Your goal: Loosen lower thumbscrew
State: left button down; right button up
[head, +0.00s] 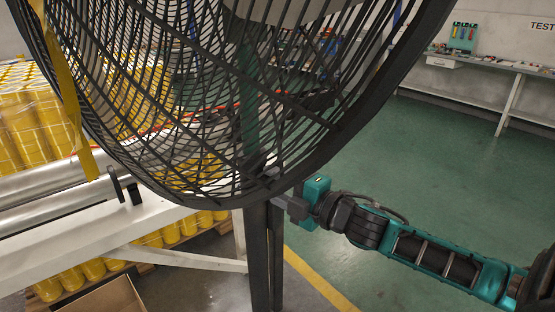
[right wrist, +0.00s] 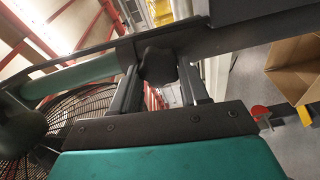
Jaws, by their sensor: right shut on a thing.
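The lower thumbscrew looks like a dark, rounded knob (right wrist: 158,66) in the right wrist view, set against a dark bar. My right gripper (right wrist: 160,80) is shut on it, with one finger on each side of the knob. In the head view my right gripper (head: 280,198) reaches in from the right to the dark upright post (head: 262,255), just under the lower rim of a large black fan grille (head: 215,110). The knob cannot be made out in the head view. My left gripper is not in view.
The fan grille fills the space above and left of my right gripper. A white frame (head: 60,230) with metal rollers (head: 50,185) stands at left, near yellow drums (head: 28,130). A yellow strip (head: 70,90) hangs there. Green floor (head: 420,150) at right is clear up to a workbench (head: 490,65).

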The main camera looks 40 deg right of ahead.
jog(key=o, duration=0.9)
jog(key=shift+a+r, duration=0.1)
jog(key=shift+r, duration=0.25)
jog(key=shift+o, duration=0.8)
jog(key=shift+f, duration=0.15)
jog(key=shift+f, duration=0.1)
jog(key=v, duration=1.3)
jog(key=shift+r, duration=0.25)
jog(key=shift+a, duration=0.15)
